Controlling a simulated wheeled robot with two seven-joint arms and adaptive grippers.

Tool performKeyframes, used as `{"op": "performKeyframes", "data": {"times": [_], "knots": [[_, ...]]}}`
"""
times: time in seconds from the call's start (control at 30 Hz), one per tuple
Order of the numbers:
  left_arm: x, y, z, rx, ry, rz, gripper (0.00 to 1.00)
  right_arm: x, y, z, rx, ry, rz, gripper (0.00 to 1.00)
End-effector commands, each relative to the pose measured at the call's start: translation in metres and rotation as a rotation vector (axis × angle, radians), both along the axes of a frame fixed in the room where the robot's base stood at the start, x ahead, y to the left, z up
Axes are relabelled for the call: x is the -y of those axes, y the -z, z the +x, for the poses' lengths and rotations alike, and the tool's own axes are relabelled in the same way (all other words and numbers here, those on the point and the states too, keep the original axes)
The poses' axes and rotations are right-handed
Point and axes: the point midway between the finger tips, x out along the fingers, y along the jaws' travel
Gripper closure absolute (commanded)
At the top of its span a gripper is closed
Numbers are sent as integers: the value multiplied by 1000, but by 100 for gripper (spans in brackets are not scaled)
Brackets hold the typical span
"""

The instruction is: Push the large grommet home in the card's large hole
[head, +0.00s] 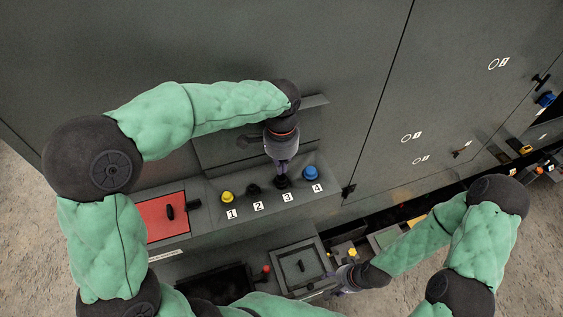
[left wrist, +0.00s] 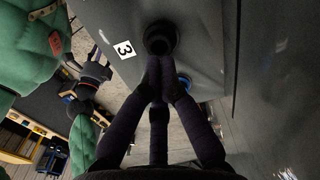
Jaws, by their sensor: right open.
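My left gripper (head: 282,172) points down at the black round piece by label 3 (head: 282,182) on the ledge. In the left wrist view, the fingers of my left gripper (left wrist: 160,66) come together at the near edge of this black ring-like piece (left wrist: 160,38). The fingers look shut, with nothing visible between them; whether they touch the piece is unclear. My right gripper (head: 343,280) is open, low beside a square grey plate (head: 318,269). I cannot tell which piece is the large grommet or which surface is the card.
A yellow piece (head: 227,197), another black piece (head: 253,190) and a blue piece (head: 310,173) stand on the same ledge. A red panel (head: 160,221) lies left of them. The tall grey door (head: 450,110) at right carries white ring marks. A yellow knob (head: 352,253) is near my right gripper.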

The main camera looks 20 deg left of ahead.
Motion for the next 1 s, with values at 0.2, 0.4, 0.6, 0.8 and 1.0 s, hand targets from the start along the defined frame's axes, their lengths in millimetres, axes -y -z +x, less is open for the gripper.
{"op": "performKeyframes", "data": {"times": [0.2, 0.4, 0.6, 0.8, 1.0], "knots": [[0, 24, 0, 0, 0, 0, 100, 0, 19, 0, 0, 0, 0, 46], [0, 26, 0, 1, 0, -1, 100, 0, 20, 0, 1, 0, 0, 46], [0, 26, 0, 1, 0, -1, 100, 0, 20, 0, 1, 0, 0, 46], [0, 28, 0, 1, 0, -1, 100, 0, 21, 0, 1, 0, 0, 46], [0, 31, 0, 0, 0, 0, 100, 0, 23, 0, 1, 0, 0, 46]]}}
